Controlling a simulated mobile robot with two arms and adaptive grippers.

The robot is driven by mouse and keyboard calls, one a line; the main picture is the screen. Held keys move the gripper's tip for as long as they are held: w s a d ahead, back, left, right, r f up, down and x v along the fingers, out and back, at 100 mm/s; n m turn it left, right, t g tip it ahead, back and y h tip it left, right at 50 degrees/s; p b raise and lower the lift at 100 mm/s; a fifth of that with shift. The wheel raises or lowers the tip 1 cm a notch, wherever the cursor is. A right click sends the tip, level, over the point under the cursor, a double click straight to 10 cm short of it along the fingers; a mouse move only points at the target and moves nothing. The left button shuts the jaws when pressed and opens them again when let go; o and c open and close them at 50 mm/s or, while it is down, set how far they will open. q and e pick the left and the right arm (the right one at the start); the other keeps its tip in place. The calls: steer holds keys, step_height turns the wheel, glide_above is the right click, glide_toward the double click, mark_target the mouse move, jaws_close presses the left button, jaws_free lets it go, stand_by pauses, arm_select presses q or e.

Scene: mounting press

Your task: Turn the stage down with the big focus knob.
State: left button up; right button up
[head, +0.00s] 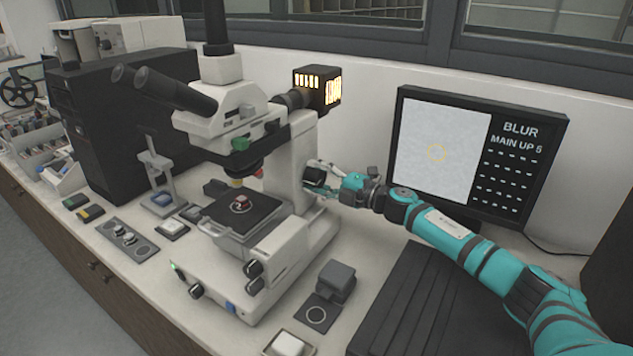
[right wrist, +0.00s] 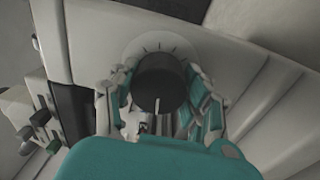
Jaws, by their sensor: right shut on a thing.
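The white microscope (head: 265,140) stands on the bench. Its black stage (head: 262,207) carries a small red and white sample (head: 240,203) under the objectives. The big focus knob (right wrist: 160,82) is dark and round, with a white index line pointing toward the bottom of the right wrist view and tick marks on the pale collar behind it. My right gripper (head: 325,180) is at the right side of the microscope column. In the right wrist view its fingers (right wrist: 158,95) sit on both sides of the knob, shut on it. My left gripper is not in view.
The monitor (head: 480,150) reads "BLUR" and "MAIN UP 5" beside a pale picture with a faint yellow ring. Smaller dark knobs (head: 254,270) are low on the microscope base. A black ribbed pad (head: 400,300) lies below my right arm. A grey block (head: 337,280) stands near the base.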

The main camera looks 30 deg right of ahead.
mark_target(322, 179)
steer(key=shift+n, duration=0.6)
steer(key=shift+b, duration=0.3)
steer(key=o, duration=1.2)
steer(key=shift+c, duration=0.2)
steer(key=shift+s, duration=0.1)
steer(key=v, duration=0.7)
steer(key=shift+s+d, duration=0.15)
